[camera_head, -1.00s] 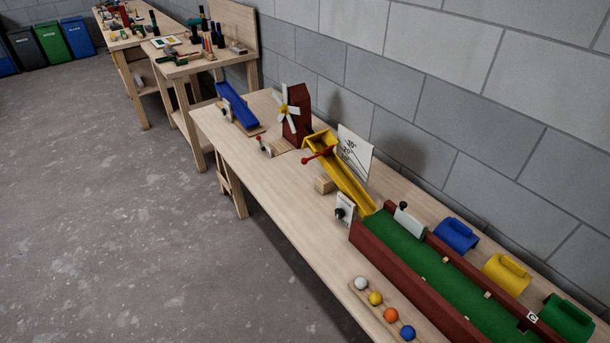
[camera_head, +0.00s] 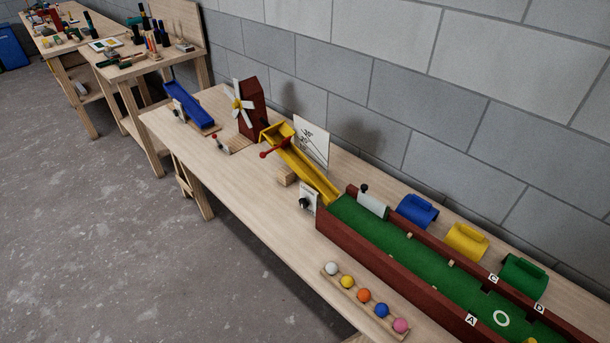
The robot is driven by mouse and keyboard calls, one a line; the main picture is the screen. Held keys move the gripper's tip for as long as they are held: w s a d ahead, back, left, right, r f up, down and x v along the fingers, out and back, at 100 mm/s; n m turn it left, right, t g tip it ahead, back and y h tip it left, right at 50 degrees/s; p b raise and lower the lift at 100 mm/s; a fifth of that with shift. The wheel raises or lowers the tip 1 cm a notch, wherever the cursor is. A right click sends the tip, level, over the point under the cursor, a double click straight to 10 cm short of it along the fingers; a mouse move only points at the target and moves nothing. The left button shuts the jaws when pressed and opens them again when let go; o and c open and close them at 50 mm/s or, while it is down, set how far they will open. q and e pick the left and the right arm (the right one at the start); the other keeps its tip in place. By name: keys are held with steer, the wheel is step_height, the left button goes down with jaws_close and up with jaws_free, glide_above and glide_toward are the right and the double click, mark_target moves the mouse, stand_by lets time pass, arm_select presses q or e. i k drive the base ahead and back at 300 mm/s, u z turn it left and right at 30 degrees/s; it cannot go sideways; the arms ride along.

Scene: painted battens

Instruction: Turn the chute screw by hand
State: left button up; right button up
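A yellow chute (camera_head: 307,169) slopes down toward the near end of a green-floored trough on the long wooden bench. A red screw handle (camera_head: 276,149) sticks out on the left side of the chute's upper part. A white board with angle marks (camera_head: 311,142) stands behind the chute. A wooden block (camera_head: 287,176) lies beside the chute. A small white panel with a black knob (camera_head: 308,198) stands at the chute's lower end. Neither of my grippers is in view.
A red-walled green trough (camera_head: 408,252) fills the bench's right part. Several coloured balls sit in a wooden rack (camera_head: 342,292) at the front edge. A windmill (camera_head: 247,108) and blue ramp (camera_head: 189,104) stand farther left. The bench front left of the rack (camera_head: 240,190) is clear.

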mark_target(304, 204)
steer(key=u, duration=1.35)
steer(key=i, duration=0.65)
steer(key=z, duration=2.9)
